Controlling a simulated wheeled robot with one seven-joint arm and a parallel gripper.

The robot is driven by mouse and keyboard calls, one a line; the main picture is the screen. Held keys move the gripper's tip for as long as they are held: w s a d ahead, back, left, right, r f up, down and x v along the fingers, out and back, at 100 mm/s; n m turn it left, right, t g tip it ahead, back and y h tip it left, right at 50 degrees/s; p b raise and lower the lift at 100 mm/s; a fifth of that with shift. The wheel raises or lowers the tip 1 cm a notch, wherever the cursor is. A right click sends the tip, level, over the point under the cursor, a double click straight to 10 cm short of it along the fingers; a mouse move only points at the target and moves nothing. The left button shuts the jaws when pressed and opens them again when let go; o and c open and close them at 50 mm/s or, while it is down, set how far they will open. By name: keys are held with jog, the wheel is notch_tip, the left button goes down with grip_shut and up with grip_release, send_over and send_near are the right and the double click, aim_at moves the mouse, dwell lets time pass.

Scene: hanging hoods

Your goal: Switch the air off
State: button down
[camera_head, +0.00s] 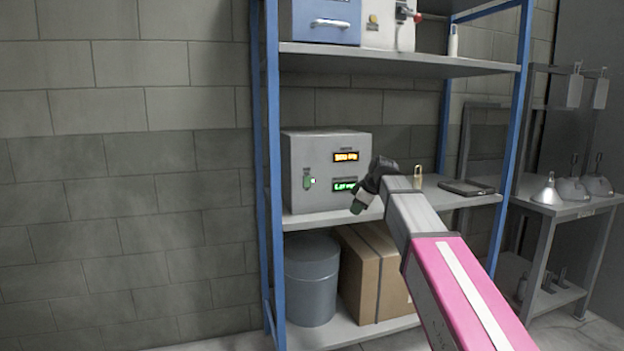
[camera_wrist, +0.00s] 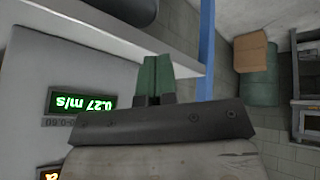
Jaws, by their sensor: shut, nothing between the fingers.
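A light grey control box (camera_head: 301,150) sits on the middle shelf of a blue rack. Its front has an orange display (camera_head: 345,156), a green display (camera_head: 345,186) and a green switch (camera_head: 308,183) with a small green light beside it. In the wrist view the green display (camera_wrist: 82,103) reads 0.27 m/s upside down. My gripper (camera_head: 358,207) has green fingers and is shut and empty. It is in front of the box's lower right, to the right of the switch. In the wrist view the gripper (camera_wrist: 152,60) hides part of the scene, and the switch does not show.
The shelf board (camera_head: 430,203) also holds a padlock (camera_head: 418,176) and a dark flat tray (camera_head: 466,188). Below stand a grey drum (camera_head: 312,280) and a cardboard box (camera_head: 378,275). A blue post (camera_head: 272,160) rises left of the control box. A side table (camera_head: 560,205) with metal hoods is at the right.

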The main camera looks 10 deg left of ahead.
jog(key=a+r+n+y, duration=0.1)
jog(key=a+r+n, duration=0.2)
jog(key=r, duration=0.5)
jog(key=s+a+r+n+y, duration=0.1)
jog(key=a+r+n, duration=0.1)
jog(key=a+r, duration=0.3)
notch_tip(320, 180, up, 3)
jog(key=shift+s+a+r+n, duration=0.1)
jog(key=shift+s+a+n, duration=0.05)
jog(key=shift+a+n, duration=0.25)
send_near(305, 186)
jog(key=shift+x, duration=2.5)
